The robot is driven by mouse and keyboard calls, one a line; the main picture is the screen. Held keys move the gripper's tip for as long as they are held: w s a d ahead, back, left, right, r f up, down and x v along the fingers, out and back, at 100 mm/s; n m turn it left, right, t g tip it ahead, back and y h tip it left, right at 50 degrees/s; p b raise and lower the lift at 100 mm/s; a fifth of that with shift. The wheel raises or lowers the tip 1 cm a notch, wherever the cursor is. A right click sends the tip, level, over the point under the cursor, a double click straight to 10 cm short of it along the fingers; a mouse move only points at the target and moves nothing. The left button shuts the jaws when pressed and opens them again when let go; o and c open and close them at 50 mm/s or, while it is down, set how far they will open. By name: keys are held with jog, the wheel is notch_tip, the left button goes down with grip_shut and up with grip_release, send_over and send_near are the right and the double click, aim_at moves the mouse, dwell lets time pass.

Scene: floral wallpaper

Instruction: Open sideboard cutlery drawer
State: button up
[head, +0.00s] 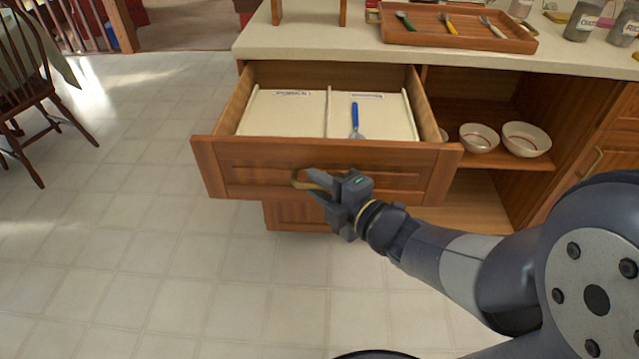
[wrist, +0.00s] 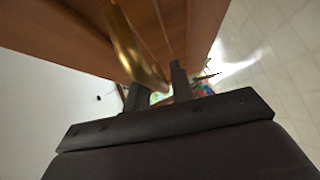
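The sideboard's cutlery drawer (head: 325,171) is pulled well out in the head view. Its inside shows two pale, labelled compartments (head: 284,114), with a blue-handled utensil (head: 355,121) in the right one. My gripper (head: 309,180) is at the brass handle (head: 308,185) on the drawer front. In the wrist view the brass handle (wrist: 134,47) runs down to between the dark fingers (wrist: 160,90). The fingers look close around the handle, but their contact with it is partly hidden.
A wooden tray (head: 522,44) with several utensils lies on the pale countertop (head: 300,42). A wooden chair (head: 35,85) is at the far left. The tiled floor (head: 130,250) ahead of the drawer is clear.

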jog(key=shift+o, duration=0.8)
jog(key=shift+d, duration=0.1)
jog(key=shift+s+d+r, duration=0.15)
jog(key=shift+s+d, duration=0.1)
jog(key=p+v, duration=0.2)
jog(key=v, duration=0.8)
jog(key=shift+p, duration=0.4)
jog(key=shift+s+a, duration=0.1)
jog(key=shift+b+x, duration=1.4)
jog(key=shift+x, duration=4.05)
